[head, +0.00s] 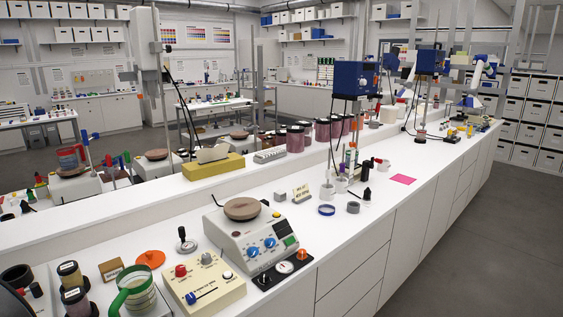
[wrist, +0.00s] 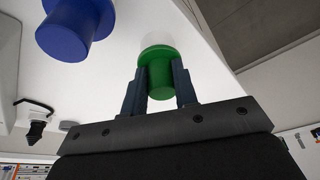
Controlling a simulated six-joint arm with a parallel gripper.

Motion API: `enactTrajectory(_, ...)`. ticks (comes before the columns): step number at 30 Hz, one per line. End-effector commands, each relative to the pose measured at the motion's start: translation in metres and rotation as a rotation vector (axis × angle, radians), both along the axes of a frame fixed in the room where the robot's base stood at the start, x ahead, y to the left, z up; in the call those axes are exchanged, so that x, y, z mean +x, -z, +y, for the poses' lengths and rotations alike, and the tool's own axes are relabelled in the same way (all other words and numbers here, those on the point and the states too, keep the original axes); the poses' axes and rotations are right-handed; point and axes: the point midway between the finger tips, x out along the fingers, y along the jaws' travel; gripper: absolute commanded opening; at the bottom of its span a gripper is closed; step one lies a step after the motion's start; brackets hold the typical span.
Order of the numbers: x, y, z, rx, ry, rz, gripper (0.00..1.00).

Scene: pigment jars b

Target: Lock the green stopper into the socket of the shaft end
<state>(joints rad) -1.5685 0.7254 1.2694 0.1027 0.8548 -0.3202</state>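In the wrist view, the green stopper (wrist: 158,72) sits between the two fingers of my gripper (wrist: 159,84). It has a wider collar and a narrower body, and the fingers appear to press on both sides of the body. A pale round part (wrist: 158,40) shows just beyond the collar; I cannot tell whether it belongs to the stopper or is something behind it. A blue stopper-like piece (wrist: 72,28) is at the upper left, apart from the fingers. I cannot make out the shaft end's socket in either view, and my gripper cannot be identified in the head view.
On the white bench in the head view stand a hotplate unit (head: 252,240), a cream control box (head: 205,284) and a green-handled mug (head: 135,293). A blue ring (head: 326,210) and a pink sheet (head: 403,179) lie farther back. A black knob-like item (wrist: 36,125) shows in the wrist view.

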Motion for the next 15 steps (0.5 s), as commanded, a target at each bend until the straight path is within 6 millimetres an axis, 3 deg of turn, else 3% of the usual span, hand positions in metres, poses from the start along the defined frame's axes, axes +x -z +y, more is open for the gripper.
enactTrajectory(1,0.000,0.004,-0.002,-0.009,-0.001,0.000,0.20)
enactTrajectory(4,0.000,0.004,-0.002,-0.010,-0.001,-0.001,0.01)
enactTrajectory(15,0.000,-0.010,-0.002,-0.007,0.000,-0.001,0.00)
